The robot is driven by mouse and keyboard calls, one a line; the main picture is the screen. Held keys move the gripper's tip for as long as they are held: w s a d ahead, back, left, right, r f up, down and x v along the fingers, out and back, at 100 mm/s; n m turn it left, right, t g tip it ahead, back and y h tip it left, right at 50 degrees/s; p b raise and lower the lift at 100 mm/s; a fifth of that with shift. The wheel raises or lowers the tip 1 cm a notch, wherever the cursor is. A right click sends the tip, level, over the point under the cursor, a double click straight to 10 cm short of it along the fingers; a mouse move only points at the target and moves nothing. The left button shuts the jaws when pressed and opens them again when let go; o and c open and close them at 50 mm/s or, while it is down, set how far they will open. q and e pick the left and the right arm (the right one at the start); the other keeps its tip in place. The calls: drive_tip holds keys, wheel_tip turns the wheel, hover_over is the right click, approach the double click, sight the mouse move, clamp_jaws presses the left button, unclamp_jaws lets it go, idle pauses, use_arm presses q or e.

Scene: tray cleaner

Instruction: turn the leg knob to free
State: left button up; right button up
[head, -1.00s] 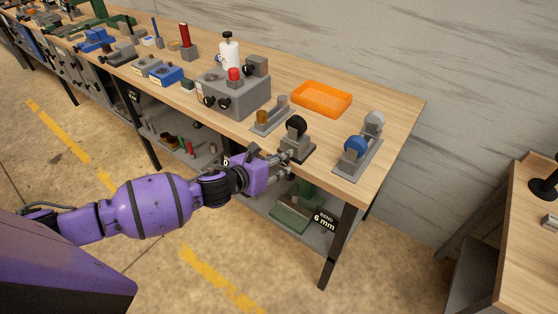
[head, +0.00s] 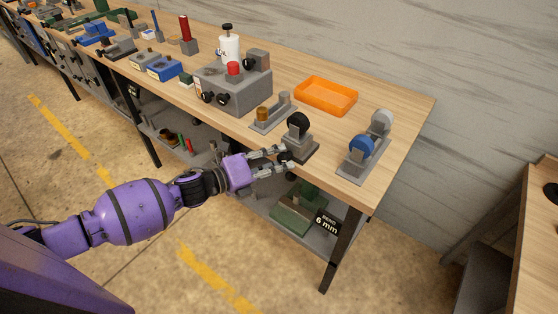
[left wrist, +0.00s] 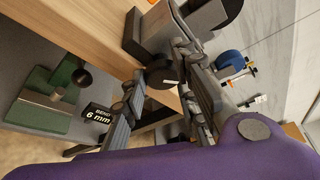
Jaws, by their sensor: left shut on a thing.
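A small grey fixture with a black wheel (head: 298,124) on top stands at the front edge of the wooden bench (head: 385,148). A dark round knob (left wrist: 161,75) with a white mark sits low on the fixture's front side; in the head view it is mostly hidden by the fingertips. My left gripper (head: 280,160) reaches in from the left at the bench edge. Its two fingers lie on either side of the knob and are shut on it, as the left wrist view (left wrist: 160,68) also shows. My right gripper is not in view.
A fixture with blue and grey wheels (head: 361,148) stands to the right. A bracket with a brass cylinder (head: 263,113), a grey box with knobs (head: 232,92) and an orange tray (head: 326,96) are nearby. Below is a shelf with a "BEND 6 mm" sign (head: 327,222).

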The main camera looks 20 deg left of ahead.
use_arm(q)
drive_tip(key=n+t+h+b, duration=0.1)
drive_tip(key=n, duration=0.2)
drive_tip(key=f+n+t+b, duration=0.1)
drive_tip(key=n, duration=0.2)
drive_tip(key=f+n+t+h+b, duration=0.1)
drive_tip(key=n+b, duration=0.1)
drive_tip(key=n, duration=0.2)
drive_tip(key=shift+s+d+h, duration=0.15)
drive_tip(key=shift+s+h, duration=0.05)
drive_tip(key=shift+h, duration=0.1)
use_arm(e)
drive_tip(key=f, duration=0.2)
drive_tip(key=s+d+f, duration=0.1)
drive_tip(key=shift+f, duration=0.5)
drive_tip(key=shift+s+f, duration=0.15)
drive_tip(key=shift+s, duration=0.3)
use_arm(q)
drive_tip(key=o, duration=0.8)
drive_tip(key=shift+o, duration=1.1)
drive_tip(key=shift+d, duration=0.1)
drive_tip(key=shift+r, duration=0.1)
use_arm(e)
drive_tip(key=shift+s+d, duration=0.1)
use_arm(q)
drive_tip(key=shift+w+r, duration=0.1)
drive_tip(key=shift+r, duration=0.05)
